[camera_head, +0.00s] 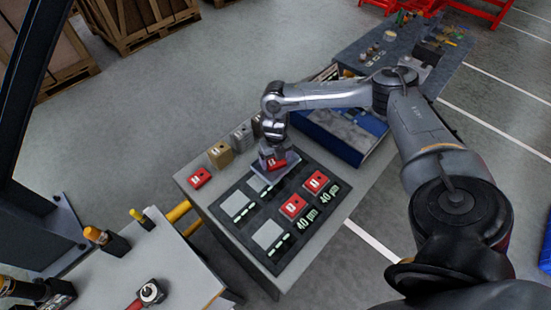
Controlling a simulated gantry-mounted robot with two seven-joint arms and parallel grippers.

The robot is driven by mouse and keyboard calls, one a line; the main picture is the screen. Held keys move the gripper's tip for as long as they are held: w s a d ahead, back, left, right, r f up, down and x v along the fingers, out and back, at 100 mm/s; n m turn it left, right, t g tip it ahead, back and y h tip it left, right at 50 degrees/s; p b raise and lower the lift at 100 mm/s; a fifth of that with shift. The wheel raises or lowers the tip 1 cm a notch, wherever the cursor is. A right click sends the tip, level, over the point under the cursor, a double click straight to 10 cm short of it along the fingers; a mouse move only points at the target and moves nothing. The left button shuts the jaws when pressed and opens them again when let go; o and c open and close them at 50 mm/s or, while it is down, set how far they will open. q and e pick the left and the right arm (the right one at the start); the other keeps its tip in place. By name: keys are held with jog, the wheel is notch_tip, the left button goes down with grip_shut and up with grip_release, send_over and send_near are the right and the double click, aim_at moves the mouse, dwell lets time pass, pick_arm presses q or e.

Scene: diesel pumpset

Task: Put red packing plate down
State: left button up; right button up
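My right gripper (273,154) points down over the far end of a dark mat (243,238) on a grey table. It is shut on a red packing plate (277,164), held low over the mat; I cannot tell whether the plate touches it. Two more red plates, one (316,182) at the right and one (293,206) nearer, lie on the mat beside 40 µm labels. Another red plate (200,178) lies off the mat at the table's left. Grey squares (268,235) on the mat's left side are bare. My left gripper is out of view.
A tan block (220,155) and a grey block (242,137) stand behind the mat. A blue bin (340,135) is beyond, under my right arm. A tool table (150,275) is at the lower left. Wooden crates (140,20) stand at the back.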

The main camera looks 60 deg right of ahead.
jog(key=shift+o, duration=1)
jog(key=shift+r, duration=0.2)
